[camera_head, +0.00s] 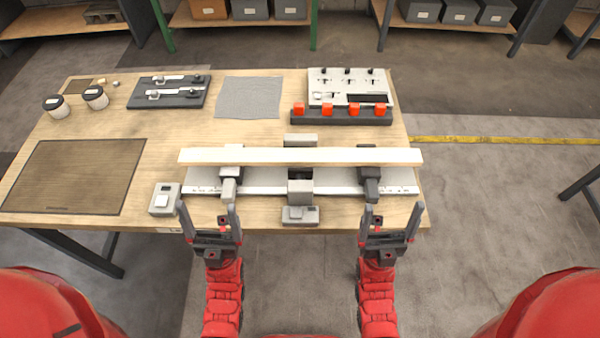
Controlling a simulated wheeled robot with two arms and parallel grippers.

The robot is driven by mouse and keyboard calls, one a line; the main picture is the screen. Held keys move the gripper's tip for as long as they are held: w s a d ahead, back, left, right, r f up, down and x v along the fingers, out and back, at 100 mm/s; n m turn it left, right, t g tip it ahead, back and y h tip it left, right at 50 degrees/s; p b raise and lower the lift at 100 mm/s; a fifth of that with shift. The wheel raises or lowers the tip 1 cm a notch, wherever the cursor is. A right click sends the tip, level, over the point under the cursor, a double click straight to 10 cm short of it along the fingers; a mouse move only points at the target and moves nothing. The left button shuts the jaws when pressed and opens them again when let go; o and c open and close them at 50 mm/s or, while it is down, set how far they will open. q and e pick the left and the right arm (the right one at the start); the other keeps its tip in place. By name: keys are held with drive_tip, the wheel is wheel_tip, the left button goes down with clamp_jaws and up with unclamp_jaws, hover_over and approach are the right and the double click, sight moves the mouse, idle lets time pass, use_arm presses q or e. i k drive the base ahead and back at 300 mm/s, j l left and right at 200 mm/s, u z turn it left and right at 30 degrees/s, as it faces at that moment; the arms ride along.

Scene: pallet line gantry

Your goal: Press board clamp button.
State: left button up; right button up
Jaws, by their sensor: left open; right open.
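A long pale board (300,156) lies across a white and grey fixture (265,182) at the table's front edge. Two clamp-like parts, a light one (229,187) and a dark one (371,187), stand at the board's front side. A grey box with a pale square button (162,199) sits left of the fixture. Another small grey box (300,215) with a pale top part is at the fixture's front middle; which one is the clamp button I cannot tell. My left gripper (209,213) is open and empty, just right of the button box. My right gripper (392,213) is open and empty before the fixture's right end.
A brown mat (75,177) covers the table's left side. Behind are two lidded cups (95,98), a dark tray with tools (168,92), a grey cloth (249,97), a control panel (351,86) and a dark rack with several orange blocks (341,117).

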sight(295, 212)
drive_tip(key=k+l, duration=0.2)
drive_tip(key=l, duration=0.15)
drive_tip(key=k+l, duration=0.2)
drive_tip(key=l, duration=0.15)
drive_tip(key=k+l, duration=0.15)
drive_tip(key=l, duration=0.15)
drive_tip(key=l+u, duration=0.05)
